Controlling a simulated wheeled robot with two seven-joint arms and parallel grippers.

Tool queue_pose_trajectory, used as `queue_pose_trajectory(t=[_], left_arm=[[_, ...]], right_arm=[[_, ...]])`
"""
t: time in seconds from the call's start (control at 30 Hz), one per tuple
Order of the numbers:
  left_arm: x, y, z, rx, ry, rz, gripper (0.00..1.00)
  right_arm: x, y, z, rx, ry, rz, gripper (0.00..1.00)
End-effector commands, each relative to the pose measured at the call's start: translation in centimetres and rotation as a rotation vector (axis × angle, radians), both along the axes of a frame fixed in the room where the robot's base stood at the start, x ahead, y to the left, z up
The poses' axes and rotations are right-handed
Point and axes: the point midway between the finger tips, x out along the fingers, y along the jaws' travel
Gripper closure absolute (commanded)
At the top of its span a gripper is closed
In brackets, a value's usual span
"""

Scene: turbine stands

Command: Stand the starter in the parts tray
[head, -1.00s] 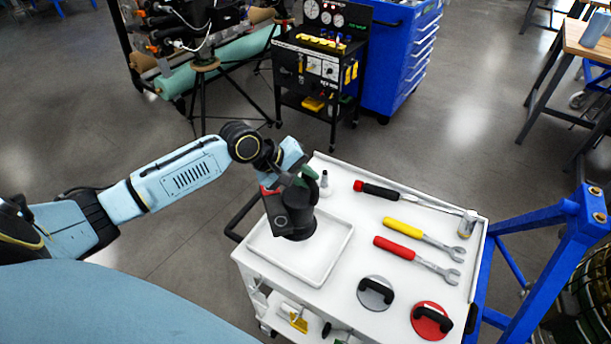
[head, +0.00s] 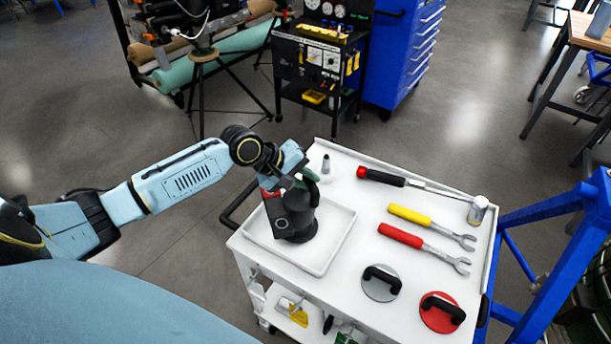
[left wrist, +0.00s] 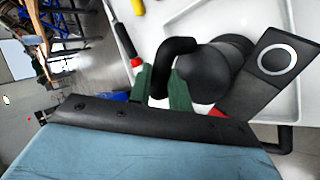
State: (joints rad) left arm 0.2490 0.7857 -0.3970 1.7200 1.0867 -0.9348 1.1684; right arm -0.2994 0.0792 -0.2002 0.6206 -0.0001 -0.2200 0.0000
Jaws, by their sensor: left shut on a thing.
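The starter (head: 301,216) is a dark, upright cylinder with a flat block carrying a ring at its side and a curved black handle on top. It is over the white parts tray (head: 322,266), inside its rim as seen from the head. Its base looks at or very close to the tray floor; I cannot tell whether it touches. My left gripper (head: 300,181) is shut on the handle. In the left wrist view, the green fingers (left wrist: 161,91) sit on both sides of the starter's handle (left wrist: 176,47). My right gripper is not in view.
The tray stands on a white cart (head: 352,295). Beside it are a small fitting (head: 326,164), a red-and-black handled tool (head: 384,177), yellow (head: 411,214) and red (head: 402,235) wrenches, and grey (head: 381,283) and red (head: 440,313) suction cups. A blue frame (head: 545,240) stands right.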

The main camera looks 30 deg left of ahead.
Motion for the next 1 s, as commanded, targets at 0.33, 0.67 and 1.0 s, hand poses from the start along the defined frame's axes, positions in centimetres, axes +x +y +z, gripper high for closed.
queue_pose_trajectory(t=[0.33,0.67,1.0], left_arm=[[0.25,0.00,0.41,-0.003,-0.011,0.001,1.00],[0.26,0.00,0.08,-0.003,-0.011,0.001,0.77],[0.12,-0.01,-0.17,-0.001,-0.004,0.001,0.55]], right_arm=[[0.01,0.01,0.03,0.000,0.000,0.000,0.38],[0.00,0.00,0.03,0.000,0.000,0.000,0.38],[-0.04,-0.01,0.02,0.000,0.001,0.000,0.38]])
